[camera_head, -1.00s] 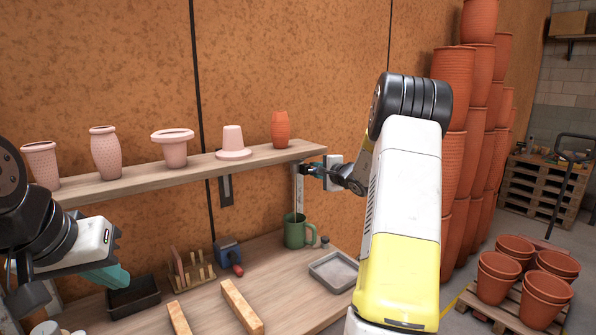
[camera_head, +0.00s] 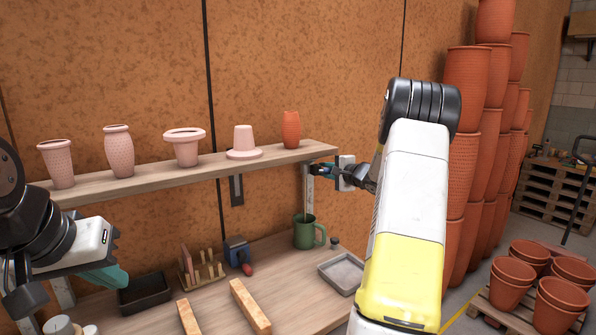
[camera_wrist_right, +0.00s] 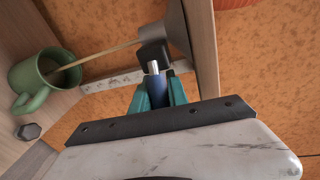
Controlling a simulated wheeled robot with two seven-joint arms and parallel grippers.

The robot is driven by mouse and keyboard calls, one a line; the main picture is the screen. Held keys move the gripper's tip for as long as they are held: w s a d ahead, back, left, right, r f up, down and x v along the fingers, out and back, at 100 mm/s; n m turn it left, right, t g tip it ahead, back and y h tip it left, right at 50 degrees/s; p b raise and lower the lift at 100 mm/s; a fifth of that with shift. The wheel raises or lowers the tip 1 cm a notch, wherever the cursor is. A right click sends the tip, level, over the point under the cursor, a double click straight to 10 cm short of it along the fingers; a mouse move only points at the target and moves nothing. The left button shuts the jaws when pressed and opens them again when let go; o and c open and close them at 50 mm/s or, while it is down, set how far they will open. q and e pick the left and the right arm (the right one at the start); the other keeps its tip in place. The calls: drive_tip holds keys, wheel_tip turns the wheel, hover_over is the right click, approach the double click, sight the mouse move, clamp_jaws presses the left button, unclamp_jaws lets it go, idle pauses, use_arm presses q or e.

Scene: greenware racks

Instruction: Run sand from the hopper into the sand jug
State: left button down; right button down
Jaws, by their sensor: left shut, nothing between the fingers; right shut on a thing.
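The sand jug is a green mug with a handle (camera_head: 304,233), upright on the bench below the shelf's right end. It also shows at the left of the right wrist view (camera_wrist_right: 32,82). My right gripper (camera_head: 322,170) is at the shelf's right end. In the right wrist view its teal fingers (camera_wrist_right: 158,93) are shut on a blue lever (camera_wrist_right: 158,88) below a black block. Part of the grey hopper (camera_wrist_right: 179,27) shows beside the block. A thin tan stream of sand (camera_wrist_right: 105,51) runs from the outlet into the jug. My left gripper (camera_head: 108,277) is shut and empty above the bench.
The wooden shelf (camera_head: 205,173) holds several pink pots and one orange pot. On the bench are a grey tray (camera_head: 342,273), a black tray (camera_head: 146,305), two wooden bars, a small rack and a blue item (camera_head: 237,250). Stacked terracotta pots (camera_head: 468,150) stand at the right.

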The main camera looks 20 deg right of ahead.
drive_tip(key=shift+w+n+y, duration=0.15)
drive_tip(key=shift+n+y, duration=0.25)
drive_tip(key=shift+y, duration=0.3)
drive_tip(key=shift+w+a+n+g+y, duration=0.15)
drive_tip(key=shift+n+g+y, duration=0.2)
drive_tip(key=shift+n+y, duration=0.2)
drive_tip(key=shift+w+a+n+g+y, duration=0.1)
drive_tip(key=shift+a+n+g+y, duration=0.05)
drive_tip(key=shift+n+g+y, duration=0.3)
drive_tip(key=c, duration=1.3)
unclamp_jaws()
drive_tip(key=shift+s, duration=0.1)
drive_tip(key=v, duration=0.7)
drive_tip(key=shift+s+d, duration=0.2)
drive_tip(key=shift+s, duration=0.1)
